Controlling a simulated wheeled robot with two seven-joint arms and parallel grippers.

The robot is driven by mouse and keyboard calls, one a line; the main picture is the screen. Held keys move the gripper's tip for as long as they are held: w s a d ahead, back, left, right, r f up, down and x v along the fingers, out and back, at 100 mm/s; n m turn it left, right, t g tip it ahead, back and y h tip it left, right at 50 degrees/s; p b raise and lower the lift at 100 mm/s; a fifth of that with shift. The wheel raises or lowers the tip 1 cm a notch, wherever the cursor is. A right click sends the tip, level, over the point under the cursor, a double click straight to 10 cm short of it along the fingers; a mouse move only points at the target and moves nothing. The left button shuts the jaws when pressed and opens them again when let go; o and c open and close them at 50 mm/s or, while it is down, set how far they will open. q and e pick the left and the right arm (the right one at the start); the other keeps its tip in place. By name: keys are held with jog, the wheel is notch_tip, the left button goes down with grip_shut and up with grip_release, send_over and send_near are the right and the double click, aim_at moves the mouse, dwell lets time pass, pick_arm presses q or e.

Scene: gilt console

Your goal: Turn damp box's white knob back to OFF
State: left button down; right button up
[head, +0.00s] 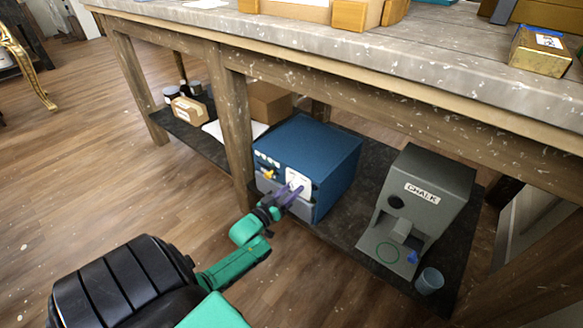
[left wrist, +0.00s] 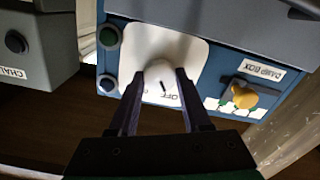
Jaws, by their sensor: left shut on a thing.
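The damp box (head: 318,150) is a blue cabinet on the low shelf under the bench. Its front carries a white plate (head: 303,183), which also shows in the left wrist view (left wrist: 196,48). The white knob (left wrist: 160,68) sits on that plate, with a short dark mark on it. Lettering reading OFF shows beside a finger, upside down or tilted; another small label is too blurred to read. My left gripper (head: 291,191) reaches the plate, its two dark fingers (left wrist: 165,76) shut on the knob from both sides. In the head view the fingers largely hide the knob. My right gripper is not in view.
A yellow knob (left wrist: 240,97) and a green button (left wrist: 108,36) are on the same box front. A grey chalk machine (head: 440,178) stands to its right in the head view. Cardboard boxes stand left, behind a table leg (head: 237,140). The bench top (head: 400,70) overhangs the shelf.

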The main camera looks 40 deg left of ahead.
pick_arm(q)
jog(key=shift+f, duration=0.1)
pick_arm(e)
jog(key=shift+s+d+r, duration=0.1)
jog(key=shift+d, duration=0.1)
pick_arm(q)
jog(key=shift+c, duration=1.8)
grip_release()
jog(key=shift+s, duration=0.15)
jog(key=shift+s+p, duration=0.3)
jog(key=s+p, duration=0.3)
jog(key=s, duration=1)
jog(key=shift+s+d, duration=0.15)
jog(key=shift+s, duration=0.25)
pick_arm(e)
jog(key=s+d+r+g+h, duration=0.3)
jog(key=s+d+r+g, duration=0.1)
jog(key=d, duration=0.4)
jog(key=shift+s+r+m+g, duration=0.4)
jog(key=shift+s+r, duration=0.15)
